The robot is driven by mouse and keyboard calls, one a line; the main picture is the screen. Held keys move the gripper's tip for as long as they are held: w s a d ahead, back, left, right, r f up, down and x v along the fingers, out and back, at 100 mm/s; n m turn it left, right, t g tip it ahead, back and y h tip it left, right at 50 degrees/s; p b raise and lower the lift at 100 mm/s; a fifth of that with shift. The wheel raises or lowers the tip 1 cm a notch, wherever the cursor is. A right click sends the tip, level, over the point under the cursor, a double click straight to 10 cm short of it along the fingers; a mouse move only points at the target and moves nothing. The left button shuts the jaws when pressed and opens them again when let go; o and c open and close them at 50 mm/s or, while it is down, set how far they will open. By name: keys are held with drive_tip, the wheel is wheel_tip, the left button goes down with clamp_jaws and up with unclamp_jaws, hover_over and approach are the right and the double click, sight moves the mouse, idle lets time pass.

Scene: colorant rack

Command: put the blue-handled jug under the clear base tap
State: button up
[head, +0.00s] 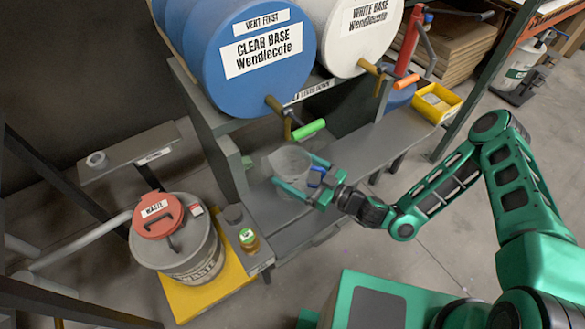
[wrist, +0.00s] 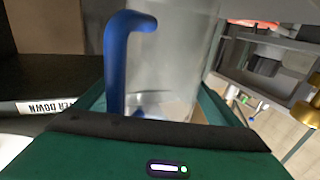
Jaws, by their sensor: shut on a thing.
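The blue-handled jug (head: 289,168) is a clear, see-through jug near the shelf under the blue drum. My gripper (head: 297,180) is shut on the jug, with its fingers around it. In the wrist view the jug (wrist: 178,60) stands between my fingers, and its blue handle (wrist: 117,65) faces me. The clear base tap (head: 290,122) is a brass tap with a green handle on the blue drum labelled CLEAR BASE (head: 245,75). The jug appears below this tap. I cannot tell whether it touches the shelf or is directly under the spout.
A grey shelf (head: 375,140) runs below the taps. A waste can (head: 180,245) stands on a yellow platform (head: 215,290) at left, near a small amber bottle (head: 249,241). A yellow bin (head: 437,103) is at right.

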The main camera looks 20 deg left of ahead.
drive_tip(key=shift+f, duration=0.15)
drive_tip(key=o, duration=0.9)
drive_tip(key=v, duration=1.2)
drive_tip(key=shift+r, duration=0.25)
